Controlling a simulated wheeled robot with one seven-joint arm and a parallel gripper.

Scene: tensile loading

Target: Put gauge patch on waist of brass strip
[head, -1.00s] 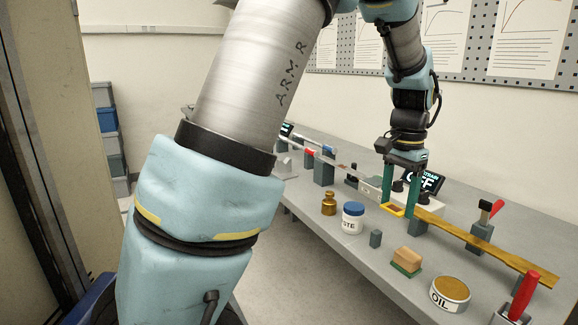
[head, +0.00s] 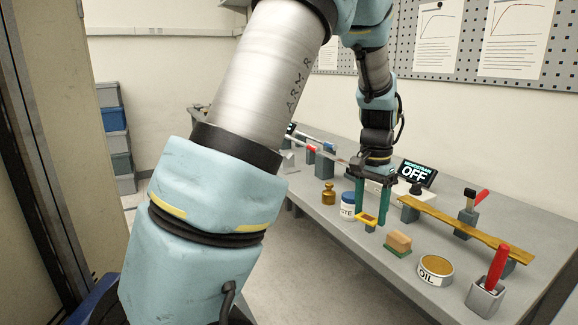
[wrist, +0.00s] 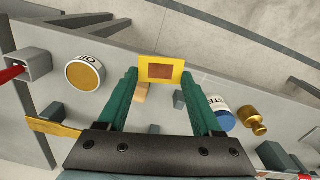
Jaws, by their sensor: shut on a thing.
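My gripper (head: 370,220) points down over the bench, its two green fingers shut on the gauge patch. The patch (head: 368,219) is a small yellow frame with a reddish-brown centre; it shows between the fingertips in the wrist view (wrist: 160,71). The brass strip (head: 468,226) is a long golden bar on grey supports, to the right of my gripper in the head view, with a gap between strip and patch. Part of the strip (wrist: 55,127) shows at the left in the wrist view, beyond the fingers. I cannot make out its waist clearly.
A white jar with blue lid (head: 348,207) stands just left of the gripper, and a brass weight (head: 328,193) beyond it. A wooden block on green (head: 398,242), an oil tin (head: 435,269) and a red-handled tool (head: 493,272) line the front. A screen reads OFF (head: 416,174).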

